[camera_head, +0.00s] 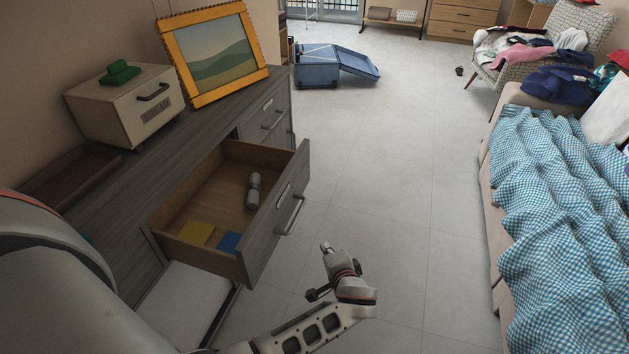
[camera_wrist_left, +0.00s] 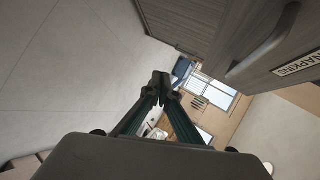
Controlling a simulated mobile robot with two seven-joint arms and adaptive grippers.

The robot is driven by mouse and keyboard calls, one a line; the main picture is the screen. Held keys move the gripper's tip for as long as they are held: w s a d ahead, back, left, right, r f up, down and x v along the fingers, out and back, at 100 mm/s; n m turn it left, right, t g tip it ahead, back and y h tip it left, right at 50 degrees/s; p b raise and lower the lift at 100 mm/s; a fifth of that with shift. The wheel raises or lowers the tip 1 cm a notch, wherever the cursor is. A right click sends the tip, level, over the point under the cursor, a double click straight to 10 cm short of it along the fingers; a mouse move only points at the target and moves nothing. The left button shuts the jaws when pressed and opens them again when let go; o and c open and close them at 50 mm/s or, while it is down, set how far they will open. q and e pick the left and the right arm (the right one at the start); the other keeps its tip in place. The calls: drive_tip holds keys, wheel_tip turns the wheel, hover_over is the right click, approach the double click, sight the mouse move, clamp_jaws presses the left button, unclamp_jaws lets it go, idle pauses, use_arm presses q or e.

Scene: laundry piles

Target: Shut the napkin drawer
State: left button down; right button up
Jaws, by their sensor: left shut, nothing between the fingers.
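The napkin drawer (camera_head: 290,203) stands well out of the grey wooden dresser (camera_head: 205,125). Its front has a metal bar handle (camera_head: 290,215) and a label. In the left wrist view the drawer front (camera_wrist_left: 270,75) is at the right, with its handle and the word NAPKINS. Inside lie a yellow cloth (camera_head: 196,232), a blue cloth (camera_head: 229,241) and a grey cylindrical object (camera_head: 254,190). My left gripper (camera_head: 326,247) is outside the drawer, to the right of its front, apparently clear of the handle. Its fingers (camera_wrist_left: 162,84) are together and empty. My right gripper is not visible.
A cream box (camera_head: 125,105) with a green item and an orange-framed picture (camera_head: 214,55) stand on the dresser. A bed with a checked blue blanket (camera_head: 560,190) is at the right. An open blue case (camera_head: 330,67) lies farther back. The floor between is clear.

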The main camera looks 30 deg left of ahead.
sight(302, 169)
use_arm(q)
drive_tip(key=w+a+r+y+b, duration=0.1)
drive_tip(key=w+r+y, duration=0.25)
drive_tip(key=r, duration=0.35)
drive_tip(key=w+r+y+b, duration=0.1)
drive_tip(key=w+r+y, duration=0.25)
drive_tip(key=r, duration=0.25)
drive_tip(key=shift+n+t+h, duration=0.4)
drive_tip(key=shift+n+t, duration=0.1)
drive_tip(key=x, duration=0.4)
drive_tip(key=s+x, duration=0.1)
drive_tip(key=x, duration=0.3)
drive_tip(key=a+x, duration=0.1)
drive_tip(key=x, duration=0.3)
drive_tip(key=shift+s+a+r, duration=0.2)
drive_tip(key=shift+s+a, duration=0.05)
drive_tip(key=shift+a, duration=0.25)
drive_tip(key=shift+s+a+f, duration=0.1)
drive_tip(key=shift+a+f, duration=0.05)
drive_tip(key=shift+f, duration=0.05)
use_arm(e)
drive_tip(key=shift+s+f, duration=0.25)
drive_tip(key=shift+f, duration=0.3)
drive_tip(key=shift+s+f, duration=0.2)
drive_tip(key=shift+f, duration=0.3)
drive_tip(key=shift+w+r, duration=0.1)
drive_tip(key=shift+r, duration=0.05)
